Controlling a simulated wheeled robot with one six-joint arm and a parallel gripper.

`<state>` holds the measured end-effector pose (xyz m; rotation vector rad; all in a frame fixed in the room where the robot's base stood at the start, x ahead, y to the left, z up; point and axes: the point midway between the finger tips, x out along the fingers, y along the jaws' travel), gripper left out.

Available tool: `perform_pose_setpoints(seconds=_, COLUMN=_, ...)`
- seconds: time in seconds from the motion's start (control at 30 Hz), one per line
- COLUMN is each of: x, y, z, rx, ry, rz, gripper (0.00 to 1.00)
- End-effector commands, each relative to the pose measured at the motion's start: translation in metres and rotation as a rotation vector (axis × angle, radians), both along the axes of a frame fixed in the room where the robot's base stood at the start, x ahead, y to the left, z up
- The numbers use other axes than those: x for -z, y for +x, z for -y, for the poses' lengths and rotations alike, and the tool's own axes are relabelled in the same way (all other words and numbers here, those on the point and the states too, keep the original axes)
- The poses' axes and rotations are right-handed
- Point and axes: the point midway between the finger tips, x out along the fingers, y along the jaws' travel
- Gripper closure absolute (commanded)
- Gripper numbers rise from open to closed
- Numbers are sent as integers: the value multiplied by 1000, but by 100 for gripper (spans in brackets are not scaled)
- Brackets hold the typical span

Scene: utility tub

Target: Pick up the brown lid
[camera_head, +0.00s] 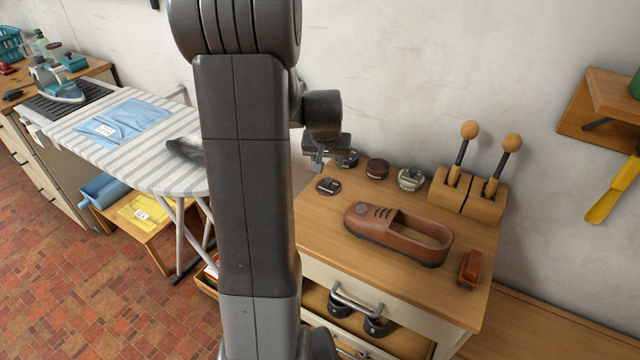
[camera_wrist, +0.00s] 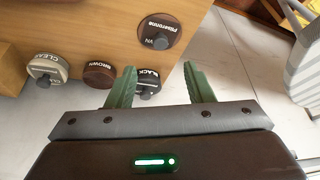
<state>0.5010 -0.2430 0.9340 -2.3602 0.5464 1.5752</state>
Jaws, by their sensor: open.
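A round dark-brown tin or lid (camera_head: 377,168) sits near the wall at the back of the wooden cabinet top. In the wrist view the brown piece (camera_wrist: 99,76) reads BROWN and lies left of my fingers. My gripper (camera_wrist: 158,80) is open, with two green fingers apart and nothing held. A round piece labelled BLACK (camera_wrist: 148,82) shows between and beyond the fingers, partly covered by the left one. In the head view my gripper (camera_head: 319,160) is above the cabinet's back left, left of the brown piece; its fingers are too small to make out.
A piece labelled CLEAR (camera_wrist: 46,70) stands beside the brown one. A flat dark disc (camera_head: 327,186) lies nearer the front left. A brown shoe (camera_head: 398,236), a red-brown brush (camera_head: 470,269) and a wooden block with two knobbed handles (camera_head: 466,194) occupy the rest of the top.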

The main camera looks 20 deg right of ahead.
Motion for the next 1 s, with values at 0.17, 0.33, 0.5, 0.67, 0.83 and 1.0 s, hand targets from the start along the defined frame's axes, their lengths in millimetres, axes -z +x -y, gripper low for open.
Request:
perform_pose_setpoints(seconds=0.17, x=29, y=10, z=5, rx=0, ry=1, rz=-3, gripper=53)
perform_pose_setpoints(seconds=0.33, x=45, y=17, z=8, rx=0, ry=1, rz=-2, gripper=53)
perform_pose_setpoints(seconds=0.5, x=51, y=19, z=9, rx=0, ry=0, rz=0, gripper=53)
perform_pose_setpoints(seconds=0.67, x=67, y=24, z=11, rx=-1, ry=1, rz=-4, gripper=53)
perform_pose_setpoints(seconds=0.83, x=87, y=31, z=14, rx=-1, ry=1, rz=-4, gripper=53)
perform_pose_setpoints(seconds=1.0, x=97, y=35, z=16, rx=0, ry=0, rz=-1, gripper=53)
